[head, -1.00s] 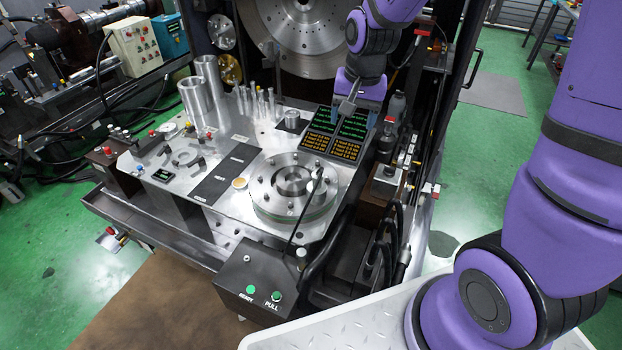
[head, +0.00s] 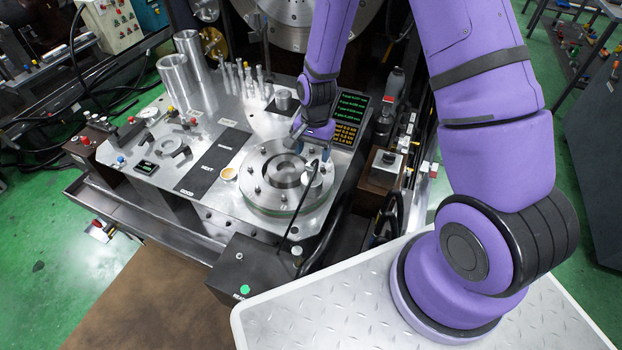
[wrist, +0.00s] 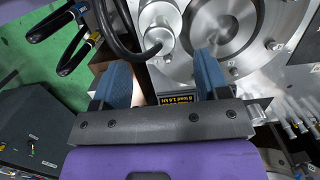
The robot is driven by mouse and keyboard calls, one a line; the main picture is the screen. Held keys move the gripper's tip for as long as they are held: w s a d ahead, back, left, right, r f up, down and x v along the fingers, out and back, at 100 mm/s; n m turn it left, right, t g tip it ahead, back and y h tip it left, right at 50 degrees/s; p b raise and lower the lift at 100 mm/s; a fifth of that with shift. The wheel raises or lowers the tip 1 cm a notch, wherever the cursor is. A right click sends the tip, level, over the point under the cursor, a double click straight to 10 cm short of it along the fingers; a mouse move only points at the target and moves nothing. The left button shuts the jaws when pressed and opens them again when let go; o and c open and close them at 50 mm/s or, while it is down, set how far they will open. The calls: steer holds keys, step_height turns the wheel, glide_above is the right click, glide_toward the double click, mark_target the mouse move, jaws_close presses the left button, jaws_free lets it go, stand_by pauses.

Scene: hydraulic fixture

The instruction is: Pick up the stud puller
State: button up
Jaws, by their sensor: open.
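The stud puller, which I take to be the short silver cylinder with a black hose (head: 312,172), stands on the right part of the round bolted flange (head: 262,200). In the wrist view the puller (wrist: 158,24) is at the top, just beyond my fingers, with the hose curving into it from the left. My gripper (head: 311,148) is above the back right of the flange, close behind the puller. In the wrist view its two blue fingers (wrist: 162,78) are apart with nothing between them. The puller's lower part is hard to make out.
A display panel (head: 347,112) is behind my gripper. Silver tubes (head: 175,82) and several upright studs (head: 240,80) stand at the back left. A black control box (head: 245,275) is in front of the flange. The black hose runs forward over the flange's edge.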

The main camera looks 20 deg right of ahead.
mark_target(312, 165)
steer(key=shift+s+a+f, duration=0.1)
steer(key=shift+s+f, duration=0.05)
steer(key=shift+f, duration=1.15)
steer(key=shift+s+a+f, duration=0.1)
steer(key=shift+a+f, duration=0.05)
steer(key=shift+f, duration=1.1)
steer(key=shift+s+a+f, duration=0.1)
steer(key=shift+s+f, duration=0.05)
steer(key=shift+f, duration=1.15)
steer(key=shift+c, duration=0.4)
jaws_close()
